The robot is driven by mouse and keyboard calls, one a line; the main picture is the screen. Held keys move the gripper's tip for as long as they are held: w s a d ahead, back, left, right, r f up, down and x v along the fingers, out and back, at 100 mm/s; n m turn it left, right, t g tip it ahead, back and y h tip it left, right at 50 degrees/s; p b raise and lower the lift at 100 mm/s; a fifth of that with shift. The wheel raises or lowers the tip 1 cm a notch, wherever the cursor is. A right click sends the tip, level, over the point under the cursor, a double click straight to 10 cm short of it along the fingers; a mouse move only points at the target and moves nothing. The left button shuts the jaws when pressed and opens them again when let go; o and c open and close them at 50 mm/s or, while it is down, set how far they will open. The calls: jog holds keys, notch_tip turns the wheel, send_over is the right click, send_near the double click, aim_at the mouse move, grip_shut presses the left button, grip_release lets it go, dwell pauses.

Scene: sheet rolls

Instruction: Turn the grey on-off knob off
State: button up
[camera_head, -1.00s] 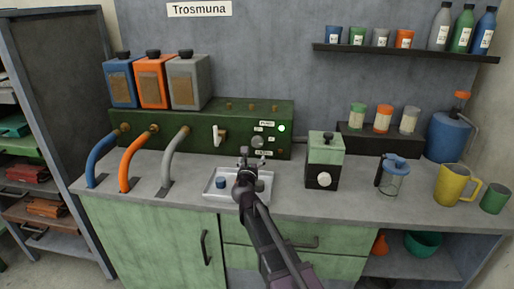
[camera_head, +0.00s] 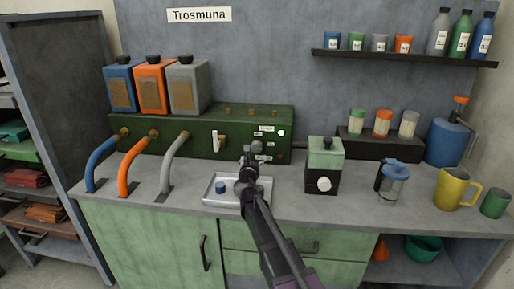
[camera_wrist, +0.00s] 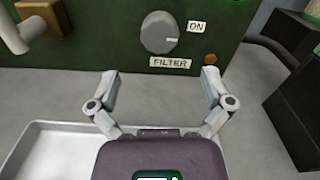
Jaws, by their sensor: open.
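The grey knob (camera_wrist: 159,32) is on the green machine's front panel (camera_wrist: 90,50), at the top middle of the wrist view. A pale mark on it points right, toward the ON label (camera_wrist: 196,27). A FILTER label (camera_wrist: 170,63) sits below it. My gripper (camera_wrist: 160,74) is open and empty, its two fingers spread below the knob and apart from it. In the head view my gripper (camera_head: 250,152) is in front of the panel and mostly hides the knob. A green light (camera_head: 281,133) glows on the panel.
A white tray (camera_head: 211,199) with a small blue item (camera_head: 220,187) lies below my gripper. A white lever (camera_head: 215,142) is left of the knob. A green-and-black box (camera_head: 325,160) stands to the right. A brown button (camera_wrist: 210,59) is right of the FILTER label.

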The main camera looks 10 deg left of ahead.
aim_at(256, 148)
jog(key=w, duration=0.9)
jog(key=shift+w+d, duration=0.15)
jog(key=shift+d, duration=0.05)
jog(key=c, duration=1.1)
